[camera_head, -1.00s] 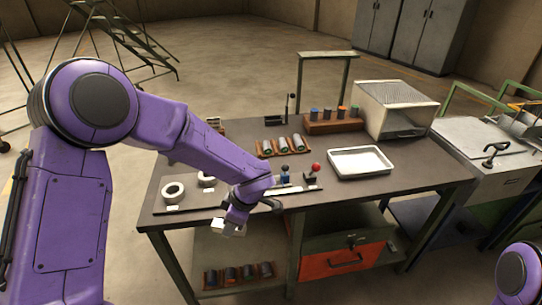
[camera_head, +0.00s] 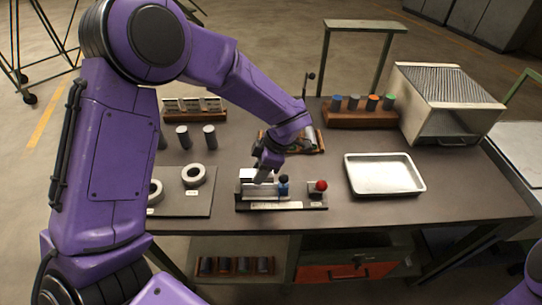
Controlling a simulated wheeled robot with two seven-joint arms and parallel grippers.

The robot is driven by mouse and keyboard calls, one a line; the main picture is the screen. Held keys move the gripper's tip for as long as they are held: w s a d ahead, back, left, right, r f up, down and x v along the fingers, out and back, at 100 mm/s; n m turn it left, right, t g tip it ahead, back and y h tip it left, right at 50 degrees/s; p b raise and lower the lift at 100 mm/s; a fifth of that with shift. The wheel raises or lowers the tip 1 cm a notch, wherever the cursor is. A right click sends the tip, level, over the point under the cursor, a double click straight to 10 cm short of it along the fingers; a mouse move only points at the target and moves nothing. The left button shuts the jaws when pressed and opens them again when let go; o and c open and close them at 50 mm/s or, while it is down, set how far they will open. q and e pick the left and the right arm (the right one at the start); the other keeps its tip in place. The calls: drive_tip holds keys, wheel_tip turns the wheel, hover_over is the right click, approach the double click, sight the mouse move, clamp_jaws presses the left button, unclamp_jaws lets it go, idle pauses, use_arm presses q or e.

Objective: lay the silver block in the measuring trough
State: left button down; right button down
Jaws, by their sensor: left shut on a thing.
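My left gripper (camera_head: 265,172) is above the measuring trough (camera_head: 268,206) at the front middle of the table. It is shut on the silver block (camera_head: 248,174), a small pale bar partly hidden by the fingers. The block is at the left part of the trough; I cannot tell whether it touches the trough or hangs just above it. A blue knob (camera_head: 283,182) stands close to the right of the gripper, and a red ball knob (camera_head: 320,185) stands at the trough's right end. My right gripper is not in view.
A white metal tray (camera_head: 384,187) lies right of the trough. Pale rings (camera_head: 194,175) lie on a dark plate to the left. A wooden rack with coloured-top cylinders (camera_head: 360,112) and a ribbed box (camera_head: 447,104) stand behind.

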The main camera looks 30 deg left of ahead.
use_arm(q)
drive_tip(key=shift+r, duration=0.1)
wheel_tip(320, 180, down, 4)
drive_tip(key=b, duration=0.4)
drive_tip(key=shift+b, duration=0.3)
drive_tip(key=shift+f+b, duration=0.7)
drive_tip(key=shift+f, duration=0.6)
drive_tip(key=shift+s, duration=0.1)
drive_tip(key=c, duration=0.9)
unclamp_jaws()
drive_tip(key=shift+o, duration=0.8)
drive_tip(key=shift+f, duration=0.1)
drive_tip(key=shift+s+d, duration=0.1)
drive_tip(key=shift+s, duration=0.05)
